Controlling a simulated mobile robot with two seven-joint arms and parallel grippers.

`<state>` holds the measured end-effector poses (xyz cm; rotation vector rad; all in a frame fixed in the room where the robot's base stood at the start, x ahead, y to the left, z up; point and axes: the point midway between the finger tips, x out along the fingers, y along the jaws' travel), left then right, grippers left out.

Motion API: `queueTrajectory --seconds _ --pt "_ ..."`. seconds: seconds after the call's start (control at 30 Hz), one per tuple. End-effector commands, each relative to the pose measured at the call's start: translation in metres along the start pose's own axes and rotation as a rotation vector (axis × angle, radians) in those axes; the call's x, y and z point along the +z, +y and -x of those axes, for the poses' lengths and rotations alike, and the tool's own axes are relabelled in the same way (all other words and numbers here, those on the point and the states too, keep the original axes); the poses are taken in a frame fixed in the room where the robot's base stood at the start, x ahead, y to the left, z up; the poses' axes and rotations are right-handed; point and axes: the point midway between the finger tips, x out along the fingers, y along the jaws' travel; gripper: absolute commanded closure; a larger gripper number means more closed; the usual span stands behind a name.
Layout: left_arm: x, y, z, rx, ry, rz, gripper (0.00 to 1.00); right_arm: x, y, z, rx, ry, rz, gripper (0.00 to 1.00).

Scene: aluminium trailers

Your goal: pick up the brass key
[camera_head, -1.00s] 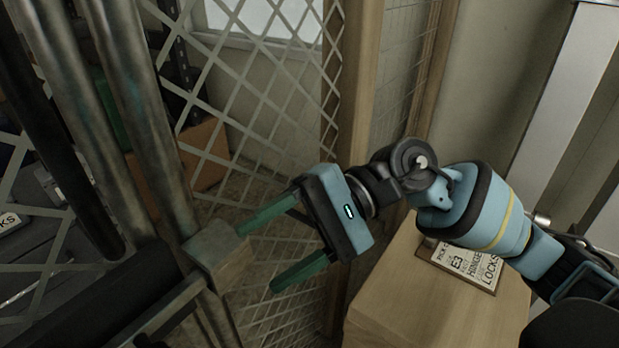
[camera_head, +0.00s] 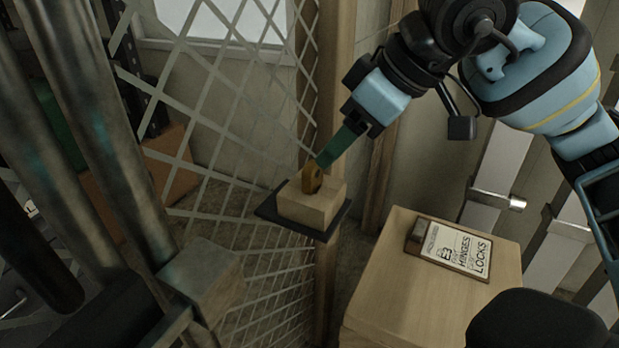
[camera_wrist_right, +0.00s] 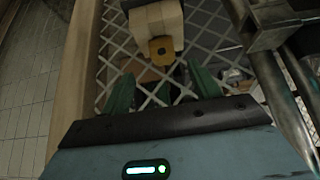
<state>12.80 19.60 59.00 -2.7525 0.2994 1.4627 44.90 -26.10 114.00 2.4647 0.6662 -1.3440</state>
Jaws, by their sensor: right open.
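The brass key (camera_head: 312,179) stands upright at a wooden block (camera_head: 311,205) on a small black shelf (camera_head: 268,207) by the mesh. In the right wrist view, the key's rounded brass head with a dark hole (camera_wrist_right: 161,50) lies ahead, between the lines of the two green fingers. My right gripper (camera_head: 323,162) is open, its fingers pointing down and left, very close to the key. Whether a finger touches the key I cannot tell. In the wrist view my right gripper (camera_wrist_right: 162,84) has nothing between its fingers. My left gripper is not in view.
A wire mesh (camera_head: 235,110) and a wooden post (camera_head: 335,80) stand right beside the shelf. A wooden cabinet (camera_head: 400,300) with a labelled plaque (camera_head: 452,250) is at the lower right. Thick metal pipes (camera_head: 90,110) rise at the left.

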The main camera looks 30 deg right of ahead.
Motion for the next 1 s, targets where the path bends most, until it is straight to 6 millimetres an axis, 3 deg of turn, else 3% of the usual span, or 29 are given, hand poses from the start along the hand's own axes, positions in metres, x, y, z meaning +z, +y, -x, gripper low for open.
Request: queueTrajectory --seconds 0.23,0.47,0.8,1.0 --pt "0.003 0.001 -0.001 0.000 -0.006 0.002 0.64 0.000 -0.001 -0.022 -0.005 -0.003 -0.001 0.38" --pt "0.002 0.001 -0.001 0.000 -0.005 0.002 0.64 -0.001 -0.002 -0.030 -0.004 -0.002 -0.001 0.38" --pt "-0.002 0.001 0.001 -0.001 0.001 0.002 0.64 -0.004 -0.004 -0.072 -0.004 -0.001 -0.002 0.38" --pt "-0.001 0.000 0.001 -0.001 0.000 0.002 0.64 -0.004 -0.004 -0.078 -0.005 0.001 -0.003 0.38"
